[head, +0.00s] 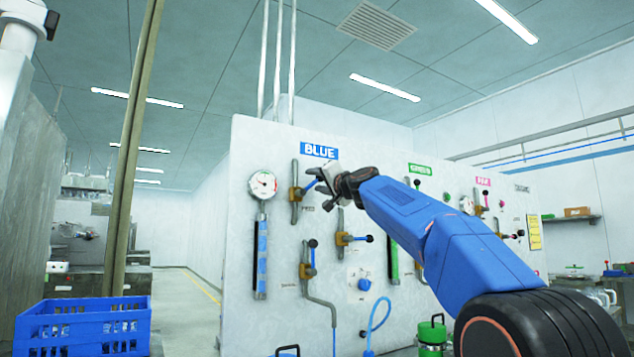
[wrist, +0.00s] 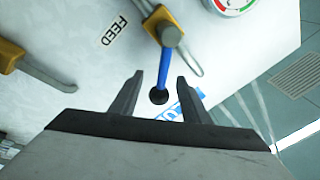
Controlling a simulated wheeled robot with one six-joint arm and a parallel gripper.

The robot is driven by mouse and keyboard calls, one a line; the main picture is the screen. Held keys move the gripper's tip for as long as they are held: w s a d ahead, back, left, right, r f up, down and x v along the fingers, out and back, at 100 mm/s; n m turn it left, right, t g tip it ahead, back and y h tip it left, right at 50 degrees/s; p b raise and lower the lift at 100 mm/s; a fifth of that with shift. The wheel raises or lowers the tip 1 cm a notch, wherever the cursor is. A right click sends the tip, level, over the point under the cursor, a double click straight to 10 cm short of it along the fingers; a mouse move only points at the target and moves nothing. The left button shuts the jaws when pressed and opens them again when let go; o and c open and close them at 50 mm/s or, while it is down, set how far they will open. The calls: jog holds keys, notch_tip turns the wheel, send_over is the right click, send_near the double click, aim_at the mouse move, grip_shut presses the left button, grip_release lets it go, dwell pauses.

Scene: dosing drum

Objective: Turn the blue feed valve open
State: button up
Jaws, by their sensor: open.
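The blue feed valve sits under the BLUE sign (head: 319,151) on the white panel. Its brass body (head: 295,194) shows in the head view, and its blue lever (head: 310,186) reaches right toward my gripper. In the wrist view the lever (wrist: 164,72) runs from the brass valve body (wrist: 160,24) to a black knob (wrist: 158,96). My gripper (wrist: 158,88) is open, with the knob between its two fingers and a gap on each side. In the head view my gripper (head: 325,180) is at the lever's outer end. A FEED label (wrist: 115,30) is beside the valve.
A pressure gauge (head: 263,185) is left of the valve. Two more brass valves with dark knobs, a lower one (head: 307,270) and one to the right (head: 343,238), are below. A blue crate (head: 82,327) stands at the lower left.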

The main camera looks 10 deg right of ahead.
aim_at(297, 171)
grip_shut()
jog(key=shift+r, duration=0.1)
jog(key=n, duration=0.1)
jog(key=a+r+n+y, duration=0.1)
jog(key=n, duration=0.3)
jog(key=shift+s+a+r+g+y, duration=0.3)
jog(key=shift+s+a+y, duration=0.05)
jog(key=shift+a+y, duration=0.05)
jog(key=shift+s+a+r+n+g+y, duration=0.15)
jog(key=shift+a+n+g+y, duration=0.2)
jog(key=shift+n, duration=0.6)
jog(key=shift+s+a+r+n+g+y, duration=0.1)
jog(key=shift+a+n, duration=0.4)
jog(key=shift+n, duration=0.5)
jog(key=shift+s+a+r+n+g+y, duration=0.15)
jog(key=shift+a+n+g, duration=0.2)
jog(key=shift+n, duration=0.6)
jog(key=shift+a, duration=0.1)
